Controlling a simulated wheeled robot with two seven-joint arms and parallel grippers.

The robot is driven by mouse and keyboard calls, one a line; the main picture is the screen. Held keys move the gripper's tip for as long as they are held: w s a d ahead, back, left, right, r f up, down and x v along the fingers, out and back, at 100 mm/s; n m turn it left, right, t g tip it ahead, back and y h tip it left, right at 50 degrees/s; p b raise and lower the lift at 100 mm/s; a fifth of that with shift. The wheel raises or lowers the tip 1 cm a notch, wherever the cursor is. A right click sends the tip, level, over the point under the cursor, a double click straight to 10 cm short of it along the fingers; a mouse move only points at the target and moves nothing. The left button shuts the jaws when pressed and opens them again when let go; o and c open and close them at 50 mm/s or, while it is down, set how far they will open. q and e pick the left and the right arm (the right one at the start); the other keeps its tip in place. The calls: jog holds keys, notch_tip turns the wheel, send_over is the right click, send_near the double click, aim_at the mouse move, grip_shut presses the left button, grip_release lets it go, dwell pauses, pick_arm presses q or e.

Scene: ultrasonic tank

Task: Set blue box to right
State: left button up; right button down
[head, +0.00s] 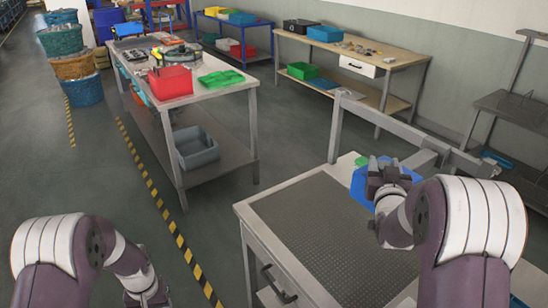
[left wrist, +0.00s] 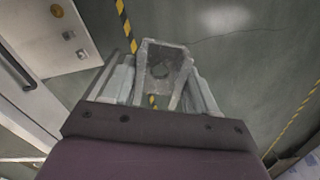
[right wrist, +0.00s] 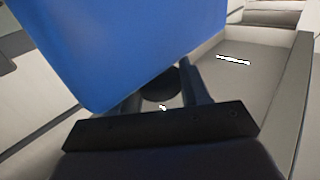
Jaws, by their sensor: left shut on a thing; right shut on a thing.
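The blue box (head: 359,188) is at the right gripper, over the right part of the metal-topped workbench (head: 300,230). My right gripper (head: 388,176) is shut on it and covers part of it. In the right wrist view the blue box (right wrist: 130,45) fills the upper left, tilted in the picture, above the fingers. I cannot tell whether it touches the bench. My left gripper (left wrist: 160,85) is low, left of the bench. It is shut on a grey metal piece with a hole (left wrist: 163,62), above the floor.
A grey rail frame (head: 400,130) stands along the bench's far side. A steel table (head: 215,95) with a red bin (head: 171,82) and green tray (head: 221,78) stands farther left. The bench's dark mat is clear at left. Floor between the tables is free.

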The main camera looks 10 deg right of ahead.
jog(key=shift+d+r, duration=0.1)
jog(key=shift+r, duration=0.45)
jog(key=c, duration=0.6)
grip_release()
pick_arm(q)
jog(key=shift+s+r, duration=0.1)
jog(key=shift+s, duration=0.05)
pick_arm(e)
jog(key=shift+s+f, duration=0.1)
jog(key=shift+s, duration=0.2)
jog(key=shift+f, duration=0.15)
pick_arm(q)
jog(key=shift+f+b, duration=0.3)
jog(key=shift+f, duration=0.05)
pick_arm(e)
jog(key=shift+s+a+f, duration=0.15)
jog(key=shift+s+a, duration=0.05)
jog(key=shift+s, duration=0.1)
pick_arm(q)
notch_tip(320, 180, down, 2)
jog(key=shift+b, duration=1)
pick_arm(e)
jog(key=v, duration=1.1)
jog(key=shift+s+r, duration=0.15)
jog(key=shift+r, duration=0.05)
